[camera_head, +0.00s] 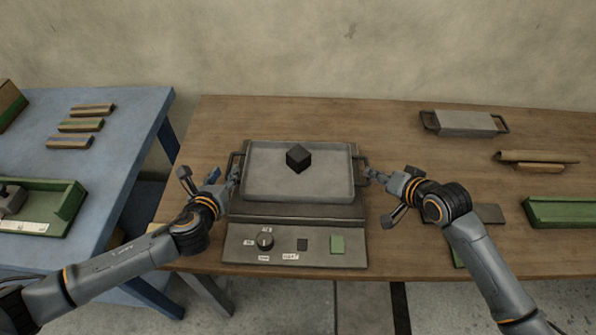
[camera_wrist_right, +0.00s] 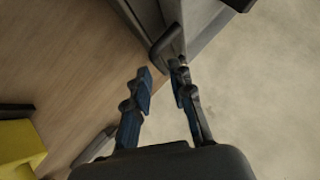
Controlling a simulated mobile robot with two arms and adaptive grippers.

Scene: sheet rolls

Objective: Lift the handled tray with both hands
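The handled tray (camera_head: 258,188) is a shallow grey metal pan with a dark bar handle on each side. It rests level on a dark grey unit near the table's front. A black cube (camera_head: 299,158) sits in it. My left gripper (camera_head: 230,176) is at the left handle (camera_head: 235,163) and looks open; its contact with the handle is unclear. My right gripper (camera_head: 373,174) is at the right handle (camera_head: 362,166). In the right wrist view my right gripper (camera_wrist_right: 162,72) is open, fingers apart, with the handle (camera_wrist_right: 165,40) just at the tips.
The unit's front panel (camera_head: 300,258) has a knob (camera_head: 264,240) and a green square. A grey handled block (camera_head: 465,123), brown pieces (camera_head: 538,160) and a green tray (camera_head: 560,212) lie to the right. A blue table (camera_head: 115,155) stands left. The wood behind the tray is clear.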

